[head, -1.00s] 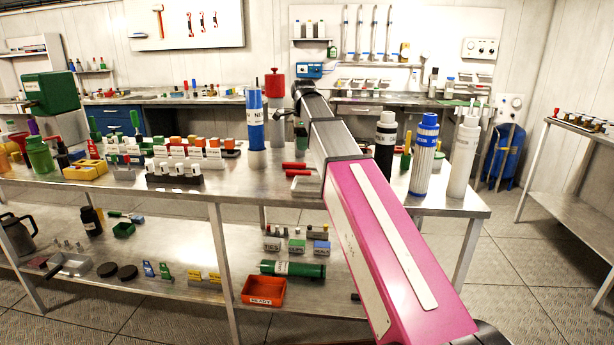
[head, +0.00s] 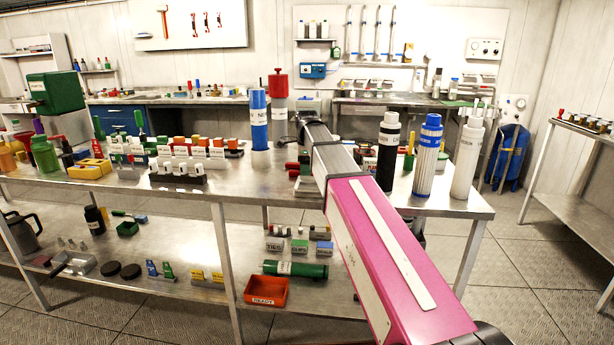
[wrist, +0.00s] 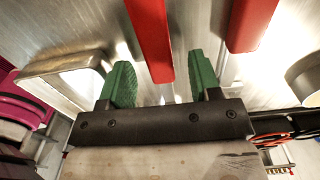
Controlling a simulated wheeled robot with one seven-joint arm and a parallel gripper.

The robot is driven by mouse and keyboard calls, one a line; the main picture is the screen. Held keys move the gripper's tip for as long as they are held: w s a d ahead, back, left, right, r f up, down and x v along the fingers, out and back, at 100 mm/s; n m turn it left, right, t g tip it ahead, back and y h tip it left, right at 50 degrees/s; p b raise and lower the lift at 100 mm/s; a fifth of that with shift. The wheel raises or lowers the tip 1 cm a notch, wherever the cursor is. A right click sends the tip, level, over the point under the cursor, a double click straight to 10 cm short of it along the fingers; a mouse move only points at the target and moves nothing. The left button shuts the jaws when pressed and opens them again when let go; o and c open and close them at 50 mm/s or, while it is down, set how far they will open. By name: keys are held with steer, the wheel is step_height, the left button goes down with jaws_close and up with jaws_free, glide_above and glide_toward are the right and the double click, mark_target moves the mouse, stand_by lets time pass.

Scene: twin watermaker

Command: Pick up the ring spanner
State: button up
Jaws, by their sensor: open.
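Two red-handled tools lie on the steel bench top in the wrist view. The left red handle (wrist: 150,38) runs down to between the fingers, with a bit of bright metal shaft at its lower end. The right red handle (wrist: 249,22) lies outside the right finger. I cannot tell which one is the ring spanner, as no ring end shows. My gripper (wrist: 164,82) is open, with green pads on either side of the left handle's line and nothing clamped. In the head view my arm largely hides the gripper, and only a red handle end (head: 292,166) shows.
A grey metal tray or bracket (wrist: 62,68) stands close left of the fingers. A round grey object (wrist: 305,78) is at the right. In the head view, a blue bottle (head: 258,120) and a black bottle (head: 388,150) flank my arm on the bench (head: 240,185).

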steer(key=shift+f, duration=0.45)
jaws_close()
steer(key=shift+r, duration=0.15)
steer(key=shift+r, duration=0.55)
step_height(320, 180, up, 2)
steer(key=shift+r, duration=0.15)
steer(key=s+a+r, duration=0.5)
steer(key=s+r, duration=0.2)
steer(key=s, duration=0.3)
steer(key=shift+a+r, duration=0.25)
steer(key=shift+a, duration=0.15)
